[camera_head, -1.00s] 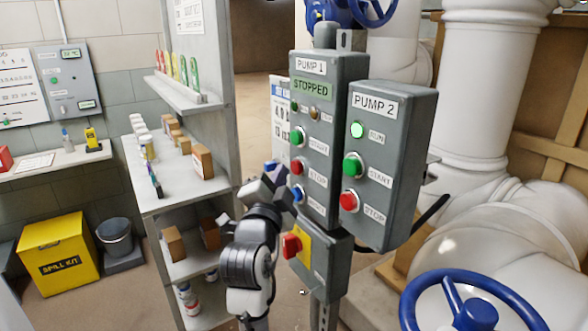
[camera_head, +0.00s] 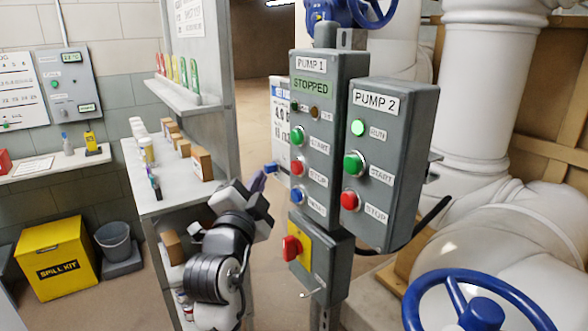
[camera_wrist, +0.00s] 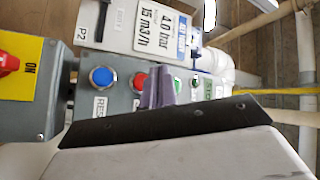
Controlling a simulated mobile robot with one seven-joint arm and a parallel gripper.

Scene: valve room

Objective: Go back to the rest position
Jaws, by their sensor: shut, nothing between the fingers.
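My gripper (camera_head: 258,183) is shut and empty, left of the pump panels and apart from them in the head view. Its closed grey-purple fingers (camera_wrist: 158,90) also show in the wrist view, overlapping the panel's buttons in the picture. The PUMP 1 box (camera_head: 338,140) shows STOPPED on its green display (camera_head: 312,87). It carries a green, a red and a blue button (camera_head: 298,196). The PUMP 2 box (camera_head: 395,110) has a bright green RUN lamp (camera_head: 358,128). Below PUMP 1, a red switch (camera_head: 291,248) sits on a yellow plate.
A shelf unit (camera_head: 180,195) with boxes and bottles stands close left of my arm. A blue handwheel (camera_head: 480,313) and large white pipes (camera_head: 480,90) stand at the right. A yellow spill kit (camera_head: 57,257) and grey bucket (camera_head: 114,240) stand at the far left.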

